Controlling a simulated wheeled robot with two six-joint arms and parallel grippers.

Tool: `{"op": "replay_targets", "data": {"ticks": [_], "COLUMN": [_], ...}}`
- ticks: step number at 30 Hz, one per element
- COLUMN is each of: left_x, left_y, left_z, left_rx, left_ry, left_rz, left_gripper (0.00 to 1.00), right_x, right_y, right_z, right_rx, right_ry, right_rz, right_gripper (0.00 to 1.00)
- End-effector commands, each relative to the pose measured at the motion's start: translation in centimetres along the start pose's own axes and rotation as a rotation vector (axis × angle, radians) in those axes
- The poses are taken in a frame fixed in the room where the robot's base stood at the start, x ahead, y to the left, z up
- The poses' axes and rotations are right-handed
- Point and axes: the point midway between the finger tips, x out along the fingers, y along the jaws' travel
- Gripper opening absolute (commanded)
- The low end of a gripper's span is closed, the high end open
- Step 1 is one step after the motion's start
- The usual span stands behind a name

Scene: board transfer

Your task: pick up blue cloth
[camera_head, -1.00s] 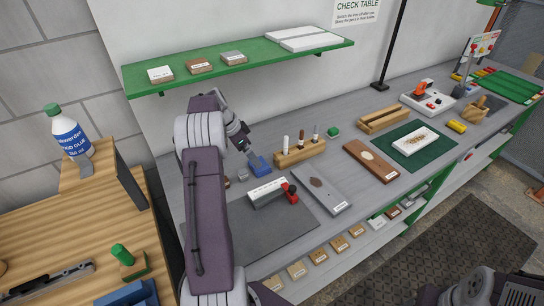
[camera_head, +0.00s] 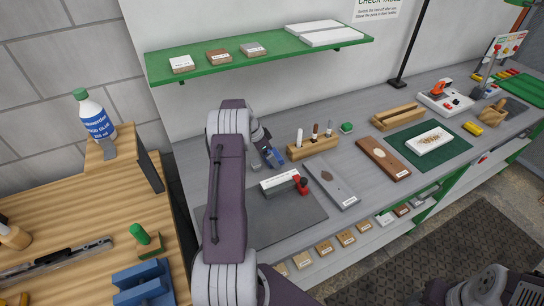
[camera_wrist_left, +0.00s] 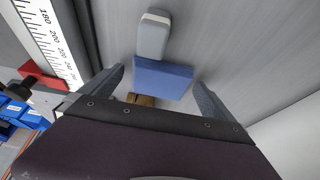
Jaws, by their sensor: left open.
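The blue cloth (camera_head: 278,155) lies on the grey bench, left of the wooden tool holder, partly hidden by my left gripper (camera_head: 269,152) in the head view. In the left wrist view the cloth (camera_wrist_left: 163,79) is a flat blue rectangle between the two spread fingertips of my left gripper (camera_wrist_left: 160,86). Gaps show on both sides, so the gripper is open and not holding it. Parts of my right arm show at the lower right of the head view; its gripper does not show.
The wooden holder (camera_head: 313,148) with upright tools stands close right of the cloth. A white block with a red part (camera_head: 283,181) and a grey board (camera_head: 331,184) lie in front. A green shelf (camera_head: 215,60) hangs above. A grey, pale-topped object (camera_wrist_left: 153,36) touches or nearly touches the cloth.

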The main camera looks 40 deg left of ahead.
Motion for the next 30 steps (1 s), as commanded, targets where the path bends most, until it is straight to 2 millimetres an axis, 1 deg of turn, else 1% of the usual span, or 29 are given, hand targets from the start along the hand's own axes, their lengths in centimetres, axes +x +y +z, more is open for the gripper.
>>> {"op": "replay_targets", "data": {"ticks": [5, 8, 9, 11, 12, 13, 14, 18, 20, 23, 27, 30], "left_x": [0.1, 0.1, 0.1, 0.1, 0.1, 0.1, 0.1, 0.0, -0.4, -2.1, -5.5, -7.4], "left_y": [0.0, 0.0, 0.0, 0.0, 0.0, 0.0, 0.0, 0.0, 0.0, -0.1, -0.1, -0.1], "left_z": [0.0, 0.0, 0.0, 0.0, 0.0, 0.0, 0.0, 0.0, -0.2, -0.9, -2.3, -3.1], "left_rx": [0.0, 0.0, 0.0, 0.0, 0.0, 0.0, 0.0, 0.001, 0.002, 0.003, 0.004, 0.003], "left_ry": [0.0, 0.0, 0.0, 0.0, 0.0, 0.0, 0.0, 0.0, 0.001, 0.002, 0.002, 0.001], "left_rz": [0.0, 0.0, 0.0, 0.0, 0.0, 0.0, 0.0, 0.0, -0.001, -0.004, -0.004, -0.003], "left_gripper": [1.0, 0.75, 0.64, 0.47, 0.42, 0.42, 0.36, 0.36, 0.36, 0.36, 0.36, 0.36], "right_x": [0.1, 0.1, 0.1, 0.1, 0.1, 0.1, 0.1, 0.1, 0.2, 0.6, 1.0, 1.1], "right_y": [0.0, 0.0, 0.0, 0.0, 0.0, 0.0, 0.0, 0.0, 0.0, 0.0, 0.0, 0.0], "right_z": [0.0, 0.0, 0.0, 0.0, 0.0, 0.0, 0.0, 0.0, 0.0, 0.1, 0.1, 0.1], "right_rx": [0.0, 0.0, 0.0, 0.0, 0.0, 0.0, 0.0, 0.0, 0.0, 0.0, 0.0, 0.0], "right_ry": [0.0, 0.0, 0.0, 0.0, 0.0, 0.0, 0.0, 0.0, 0.0, 0.0, 0.0, 0.0], "right_rz": [0.0, 0.0, 0.0, 0.0, 0.0, 0.0, 0.0, 0.0, 0.0, 0.0, 0.0, 0.0], "right_gripper": [0.63, 0.63, 0.63, 0.63, 0.63, 0.63, 0.63, 0.63, 0.63, 0.63, 0.63, 0.63]}}
